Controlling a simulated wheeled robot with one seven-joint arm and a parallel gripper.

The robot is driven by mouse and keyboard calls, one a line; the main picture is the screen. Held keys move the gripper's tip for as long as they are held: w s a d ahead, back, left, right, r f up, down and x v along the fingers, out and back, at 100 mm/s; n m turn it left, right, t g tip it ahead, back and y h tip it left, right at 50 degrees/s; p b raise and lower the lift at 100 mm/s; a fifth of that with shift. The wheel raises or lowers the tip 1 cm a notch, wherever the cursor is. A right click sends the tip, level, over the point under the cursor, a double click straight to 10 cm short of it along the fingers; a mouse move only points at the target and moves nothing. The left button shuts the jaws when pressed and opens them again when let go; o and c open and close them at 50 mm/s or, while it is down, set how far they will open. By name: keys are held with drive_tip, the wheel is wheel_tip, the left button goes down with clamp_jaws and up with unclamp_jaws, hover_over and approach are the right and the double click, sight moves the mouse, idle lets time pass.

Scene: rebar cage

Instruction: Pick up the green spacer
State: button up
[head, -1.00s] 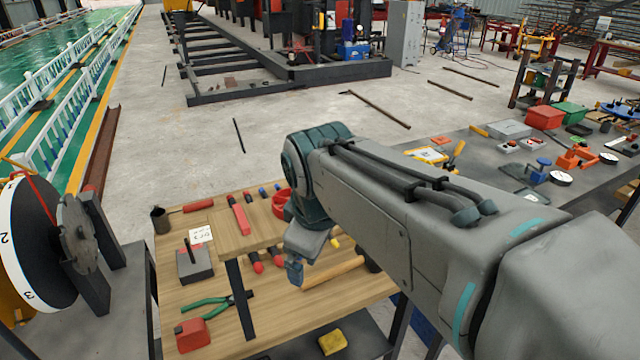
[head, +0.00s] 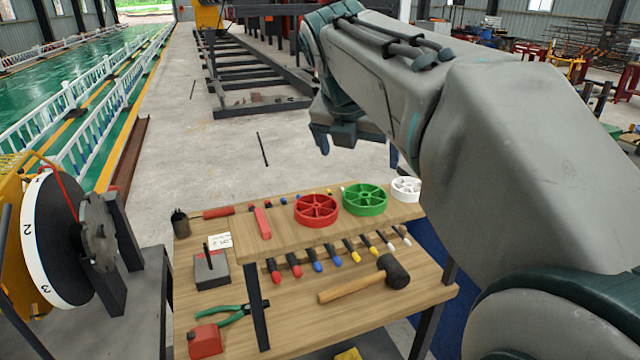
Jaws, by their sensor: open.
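The green spacer (head: 365,211), a spoked wheel, lies flat on the raised back shelf of the wooden bench, in the head view. A red spoked wheel (head: 316,222) lies to its left and a smaller white one (head: 406,196) to its right. My gripper (head: 356,150) is raised above and beyond the spacer as seen here. Its two fingers point down, spread apart with nothing between them. The green spacer is in plain view, and a clear gap shows between it and my gripper.
A black-headed mallet (head: 394,272) and several coloured-tipped tools lie on the wooden bench (head: 310,312) in front of the wheels. Green-handled pliers (head: 222,313) and a red box (head: 205,341) are at the front left. A numbered disc (head: 50,240) stands left of the bench.

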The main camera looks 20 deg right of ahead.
hover_over(364, 197)
drive_tip(key=s+a, duration=0.2)
wheel_tip(364, 197, down, 6)
drive_tip(key=shift+w+d+f, duration=0.1)
drive_tip(key=shift+w+f, duration=0.05)
drive_tip(key=shift+f, duration=0.1)
drive_tip(key=shift+x, duration=3.05)
drive_tip(key=c, duration=1.1)
